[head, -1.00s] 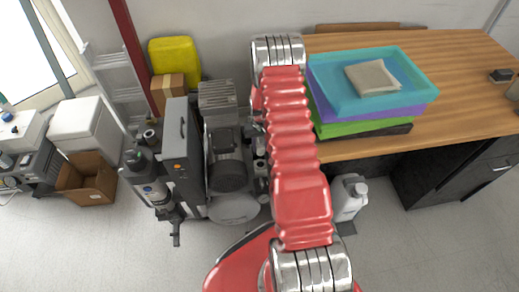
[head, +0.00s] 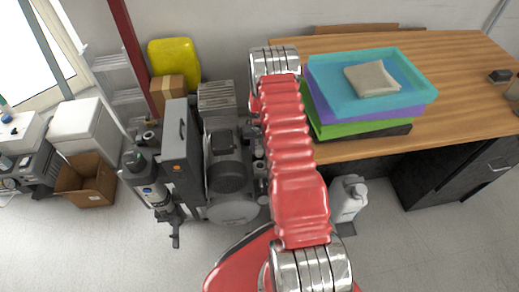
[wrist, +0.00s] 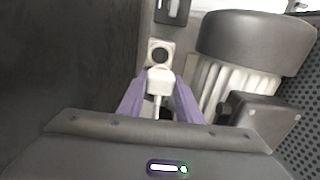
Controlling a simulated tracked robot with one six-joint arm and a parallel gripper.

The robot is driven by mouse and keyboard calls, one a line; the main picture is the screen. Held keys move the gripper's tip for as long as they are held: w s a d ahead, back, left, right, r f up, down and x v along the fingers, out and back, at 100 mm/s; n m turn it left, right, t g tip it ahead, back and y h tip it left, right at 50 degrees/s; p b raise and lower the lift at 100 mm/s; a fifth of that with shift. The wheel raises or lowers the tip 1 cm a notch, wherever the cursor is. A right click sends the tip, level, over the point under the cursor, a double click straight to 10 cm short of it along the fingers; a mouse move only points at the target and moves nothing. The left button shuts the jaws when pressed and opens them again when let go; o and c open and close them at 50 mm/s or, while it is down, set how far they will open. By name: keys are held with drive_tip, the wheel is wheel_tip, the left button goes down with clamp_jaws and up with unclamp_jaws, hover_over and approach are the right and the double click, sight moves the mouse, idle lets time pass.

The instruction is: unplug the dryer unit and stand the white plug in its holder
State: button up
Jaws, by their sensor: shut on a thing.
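In the wrist view my gripper (wrist: 160,98) has its purple fingers closed on both sides of the white plug (wrist: 160,78), whose pale cord runs down between them. Just beyond the plug is a light square socket plate (wrist: 160,54) with a round dark recess showing. I cannot tell how far the plug stands from it. In the head view the compressor equipment (head: 228,165) stands on the floor, with a tall grey cabinet (head: 180,150) at its left. My arm covers the gripper and plug there. I cannot make out the plug's holder.
A dark wall fills the left of the wrist view, and a ribbed motor (wrist: 255,45) is close on the right. In the head view a wooden desk (head: 470,75) with stacked trays (head: 335,95) and a white jug (head: 347,198) are at right.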

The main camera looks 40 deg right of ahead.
drive_tip(key=w+d, duration=0.3)
drive_tip(key=w, duration=0.3)
drive_tip(key=shift+w+d, duration=0.25)
drive_tip(key=shift+w, duration=0.15)
drive_tip(key=shift+f, duration=2.6)
drive_tip(key=shift+s+f, duration=0.15)
drive_tip(key=shift+f, duration=0.3)
drive_tip(key=shift+f, duration=0.4)
